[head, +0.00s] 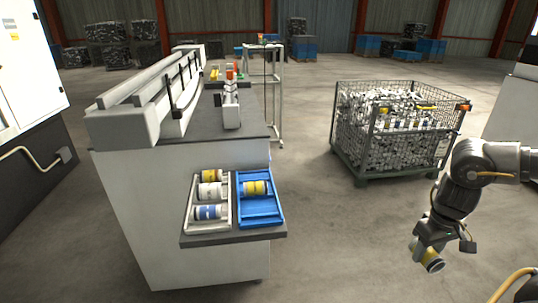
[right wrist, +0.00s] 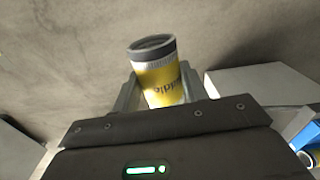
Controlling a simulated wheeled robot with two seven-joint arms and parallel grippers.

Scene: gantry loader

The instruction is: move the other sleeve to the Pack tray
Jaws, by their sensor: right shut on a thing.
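My right gripper (head: 425,250) is shut on a yellow and white sleeve (head: 431,261) with a dark end. It holds the sleeve tilted over open floor, well to the right of the trays. The held sleeve (right wrist: 158,76) stands between the fingers in the right wrist view. A blue tray (head: 262,213) holds one yellow sleeve (head: 256,188). A pale grey tray (head: 208,227) beside it holds a yellow sleeve (head: 211,176), a whitish sleeve (head: 211,190) and a blue-banded sleeve (head: 209,212). No tray label is readable. My left gripper is out of view.
The trays sit on a dark shelf (head: 270,234) on the end of a long white machine bench (head: 150,200). A wire mesh crate (head: 392,150) full of scrap stands behind my right arm. The floor between shelf and arm is clear.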

